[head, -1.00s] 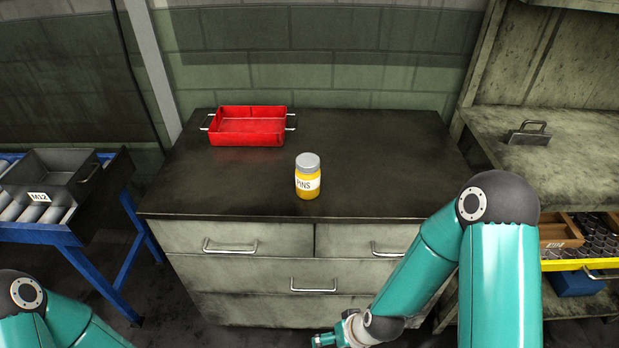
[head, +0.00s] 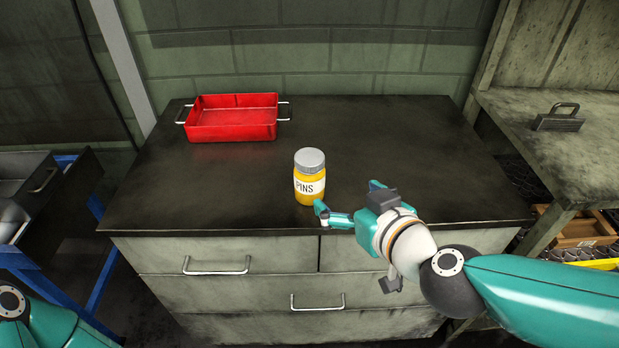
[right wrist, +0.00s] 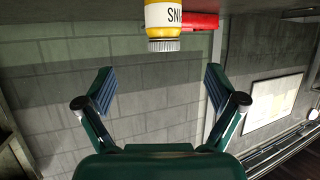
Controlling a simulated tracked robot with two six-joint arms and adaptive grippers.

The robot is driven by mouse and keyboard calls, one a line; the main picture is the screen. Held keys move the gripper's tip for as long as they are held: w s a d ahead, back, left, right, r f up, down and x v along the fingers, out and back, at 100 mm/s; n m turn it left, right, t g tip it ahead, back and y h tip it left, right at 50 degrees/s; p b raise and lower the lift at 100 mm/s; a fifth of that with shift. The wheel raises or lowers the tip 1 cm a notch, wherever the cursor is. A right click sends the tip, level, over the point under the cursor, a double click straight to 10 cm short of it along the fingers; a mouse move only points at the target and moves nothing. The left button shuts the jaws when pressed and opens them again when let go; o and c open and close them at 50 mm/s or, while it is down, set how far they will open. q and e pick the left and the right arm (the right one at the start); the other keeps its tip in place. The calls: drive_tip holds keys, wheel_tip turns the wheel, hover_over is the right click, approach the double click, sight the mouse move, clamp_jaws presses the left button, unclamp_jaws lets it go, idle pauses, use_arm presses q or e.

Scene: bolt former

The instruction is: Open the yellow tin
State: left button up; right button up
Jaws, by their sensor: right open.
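The yellow tin (head: 309,188) stands upright near the front middle of the dark cabinet top. It has a grey lid (head: 309,160), which is on, and a white label reading PINS. In the right wrist view the tin (right wrist: 167,18) appears upside down at the top, beyond the fingertips. My right gripper (head: 348,200) is open and empty, just right of the tin and near the cabinet's front edge; one fingertip looks close to the tin's lower right side, and I cannot tell if it touches. My left gripper is out of view; only part of my left arm shows at lower left.
A red tray (head: 232,132) with metal handles sits at the back left of the cabinet top (head: 420,140). A side bench at right holds a dark handled object (head: 559,118). A dark bin (head: 28,180) stands at left. The back right of the cabinet top is clear.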

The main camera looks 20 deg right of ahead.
sight(316, 180)
drive_tip(key=b+x, duration=0.2)
drive_tip(key=x, duration=0.7)
drive_tip(key=shift+f, duration=0.25)
drive_tip(key=shift+w+a+f+b, duration=0.15)
drive_tip(key=shift+w+b, duration=0.15)
drive_tip(key=shift+w, duration=0.35)
drive_tip(key=x, duration=0.1)
drive_tip(key=b+x, duration=0.1)
drive_tip(key=x, duration=0.2)
drive_tip(key=shift+w+a+f, duration=0.1)
drive_tip(key=shift+a+f, duration=0.25)
drive_tip(key=shift+w+f, duration=0.1)
drive_tip(key=shift+w, duration=0.35)
drive_tip(key=c, duration=1.6)
drive_tip(key=shift+o, duration=0.2)
